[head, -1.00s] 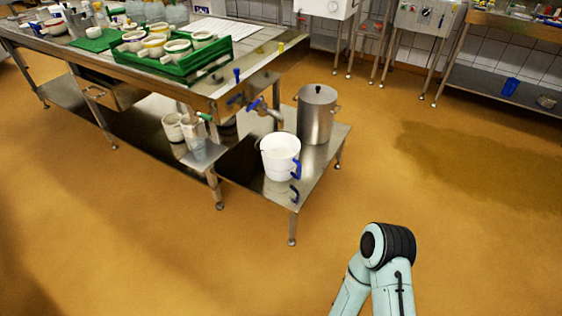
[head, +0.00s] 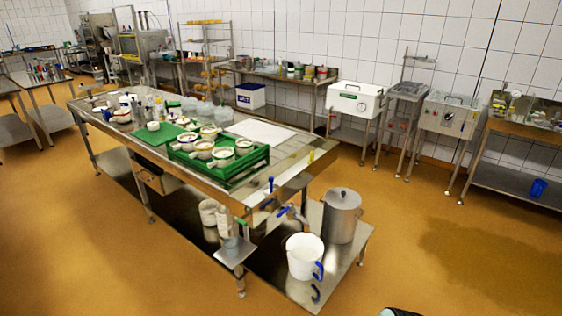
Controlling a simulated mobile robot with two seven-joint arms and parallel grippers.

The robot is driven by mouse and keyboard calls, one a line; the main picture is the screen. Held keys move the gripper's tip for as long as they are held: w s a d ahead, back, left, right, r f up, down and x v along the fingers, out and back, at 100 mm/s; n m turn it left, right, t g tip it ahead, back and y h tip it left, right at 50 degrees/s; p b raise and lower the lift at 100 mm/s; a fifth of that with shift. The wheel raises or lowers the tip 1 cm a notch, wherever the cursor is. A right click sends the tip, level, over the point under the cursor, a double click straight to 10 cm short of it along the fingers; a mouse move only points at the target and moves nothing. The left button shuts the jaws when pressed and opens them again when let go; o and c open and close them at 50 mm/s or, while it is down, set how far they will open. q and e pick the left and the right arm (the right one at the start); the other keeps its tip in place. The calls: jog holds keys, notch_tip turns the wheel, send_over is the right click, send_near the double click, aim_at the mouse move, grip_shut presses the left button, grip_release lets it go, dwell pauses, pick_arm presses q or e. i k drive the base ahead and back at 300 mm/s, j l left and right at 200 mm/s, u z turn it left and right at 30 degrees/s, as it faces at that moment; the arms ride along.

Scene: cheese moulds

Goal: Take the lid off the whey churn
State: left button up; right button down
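The whey churn (head: 341,220) is a tall steel cylinder on the low steel stand at the right end of the long table. Its lid (head: 342,198) is on top, a flat steel disc with a small dark knob. A white bucket (head: 304,257) with a blue handle stands in front of it, to its left. Neither of my grippers is in view. Only a small dark and pale piece of my own arm shows at the bottom edge, well away from the churn.
The low stand (head: 347,275) juts out from the long steel table (head: 294,183). A green crate (head: 240,174) with moulds sits on the table. Blue-handled taps (head: 287,211) hang beside the churn. Open floor (head: 420,270) lies right of the stand, with a darker patch.

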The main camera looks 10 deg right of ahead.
aim_at(339, 198)
jog(key=l+z, duration=0.1)
jog(key=z, duration=0.35)
jog(key=i+z, duration=0.1)
jog(key=z, duration=0.3)
jog(key=l+z, duration=0.1)
jog(key=z, duration=0.35)
jog(key=i+z, duration=0.1)
jog(key=z, duration=0.35)
jog(key=i, duration=3.25)
jog(key=i+l+u, duration=0.15)
jog(key=i, duration=0.3)
jog(key=i+l+u, duration=0.15)
jog(key=i, duration=0.25)
jog(key=i+l+u, duration=0.15)
jog(key=i, duration=0.3)
jog(key=u, duration=3.55)
